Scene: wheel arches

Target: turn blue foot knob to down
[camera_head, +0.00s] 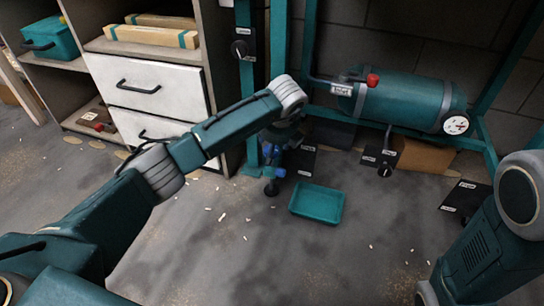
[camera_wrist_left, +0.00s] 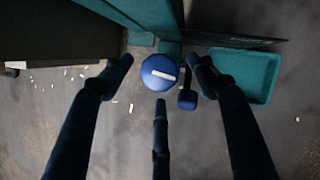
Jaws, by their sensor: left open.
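A round blue knob (camera_wrist_left: 160,72) with a white bar on its face is in the middle of the left wrist view. A smaller dark blue piece (camera_wrist_left: 187,98) sticks out at its lower right. My left gripper (camera_wrist_left: 160,80) is open, with one finger on each side of the round knob and a third below it; the fingers look apart from it. In the head view my left gripper (camera_head: 271,172) is low by the teal frame post and partly hides the blue parts there. My right arm shows at the right edge, but its gripper is out of view.
A teal tray (camera_head: 317,203) lies on the floor right of my left gripper. A teal tank (camera_head: 405,100) with a red knob (camera_head: 373,80) stands behind. Black-handled levers (camera_head: 385,168) and white drawers (camera_head: 148,86) are nearby. Pale chips litter the open floor.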

